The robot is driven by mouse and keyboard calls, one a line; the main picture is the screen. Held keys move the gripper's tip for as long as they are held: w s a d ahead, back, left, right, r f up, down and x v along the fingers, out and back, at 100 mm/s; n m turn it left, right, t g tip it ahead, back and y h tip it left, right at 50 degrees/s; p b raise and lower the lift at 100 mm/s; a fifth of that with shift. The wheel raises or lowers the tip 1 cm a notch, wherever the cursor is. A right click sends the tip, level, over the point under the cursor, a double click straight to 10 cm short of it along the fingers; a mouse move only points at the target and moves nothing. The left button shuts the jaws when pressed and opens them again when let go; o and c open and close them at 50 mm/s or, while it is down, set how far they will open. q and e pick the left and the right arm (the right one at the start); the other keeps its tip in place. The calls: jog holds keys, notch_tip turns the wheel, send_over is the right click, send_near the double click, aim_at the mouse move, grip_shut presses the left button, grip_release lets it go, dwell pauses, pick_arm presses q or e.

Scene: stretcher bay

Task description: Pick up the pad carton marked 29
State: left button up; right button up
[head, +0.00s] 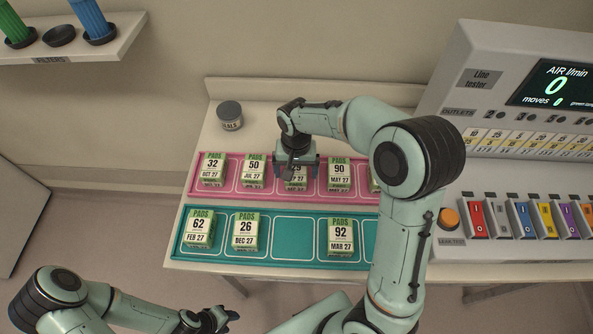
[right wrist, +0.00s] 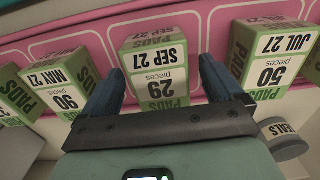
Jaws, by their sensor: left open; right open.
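The pad carton marked 29 (head: 297,183) stands on the pink tray (head: 268,186), mostly hidden under my right gripper (head: 297,168) in the head view. In the right wrist view, the carton marked 29 (right wrist: 157,77) shows its label upside down, reading SEP 27. My right gripper (right wrist: 157,88) is open, with one finger on each side of this carton; I cannot tell whether they touch it. My left gripper (head: 218,318) is open and empty, low in the head view, away from the table.
On the pink tray, carton 50 (head: 253,172) and carton 90 (head: 340,177) flank carton 29. Carton 32 (head: 212,170) is further left. The teal tray (head: 285,252) in front holds cartons 62, 26 and 92. A seals jar (head: 230,116) stands behind; a line tester (head: 480,80) is at right.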

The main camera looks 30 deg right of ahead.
jog(key=shift+s+d+f, duration=0.1)
jog(key=shift+s+f, duration=0.15)
jog(key=shift+f, duration=0.7)
jog(key=shift+w+r, duration=0.15)
jog(key=shift+r, duration=0.05)
jog(key=shift+c, duration=0.9)
jog(key=shift+w, duration=0.1)
jog(key=c, duration=1)
jog(key=shift+r, duration=0.1)
